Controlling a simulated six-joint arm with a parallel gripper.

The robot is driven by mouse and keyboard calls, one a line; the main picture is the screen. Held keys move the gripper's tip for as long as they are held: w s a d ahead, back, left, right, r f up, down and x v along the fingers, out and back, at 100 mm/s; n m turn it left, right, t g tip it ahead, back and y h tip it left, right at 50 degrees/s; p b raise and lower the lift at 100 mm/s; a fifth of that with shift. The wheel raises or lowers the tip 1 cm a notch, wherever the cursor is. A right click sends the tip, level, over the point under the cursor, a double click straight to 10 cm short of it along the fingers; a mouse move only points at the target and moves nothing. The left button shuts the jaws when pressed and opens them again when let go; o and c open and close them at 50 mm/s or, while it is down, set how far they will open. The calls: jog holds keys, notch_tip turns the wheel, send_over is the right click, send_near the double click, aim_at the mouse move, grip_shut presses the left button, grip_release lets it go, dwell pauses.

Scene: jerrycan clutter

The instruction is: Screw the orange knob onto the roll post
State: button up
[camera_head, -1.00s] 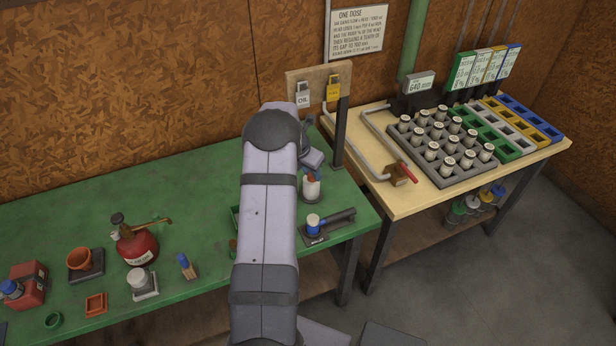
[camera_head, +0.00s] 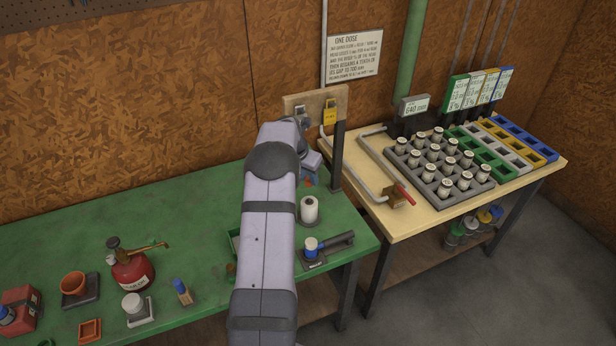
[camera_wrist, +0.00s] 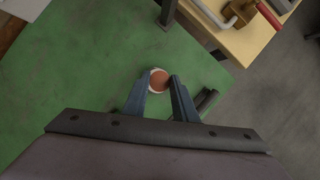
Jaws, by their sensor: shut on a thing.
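The orange knob (camera_wrist: 159,79) is between my gripper's fingertips in the wrist view, seen end-on as a reddish-orange disc. In the head view the knob (camera_head: 307,182) shows as a small orange patch under my gripper. The white roll (camera_head: 309,211) stands upright on the green bench just below the knob, with a gap visible between them. In the wrist view a pale rim of the roll shows around the knob. The post is too small to make out at the roll's top. My gripper (camera_wrist: 159,83) is shut on the knob.
A dark lever device with a blue-capped jar (camera_head: 311,244) is close in front of the roll. The pale table (camera_head: 400,208) with trays is to the right. My arm hides part of the bench.

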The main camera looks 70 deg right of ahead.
aim_at(307, 186)
jog(key=shift+r, duration=0.1)
jog(key=shift+f+b, duration=1.3)
jog(key=shift+f, duration=1.7)
jog(key=shift+p, duration=0.55)
jog(key=shift+f+b, duration=0.55)
jog(key=shift+f, duration=0.35)
jog(key=o, duration=1.1)
jog(key=shift+b+v, duration=1.5)
jog(key=shift+v, duration=2.2)
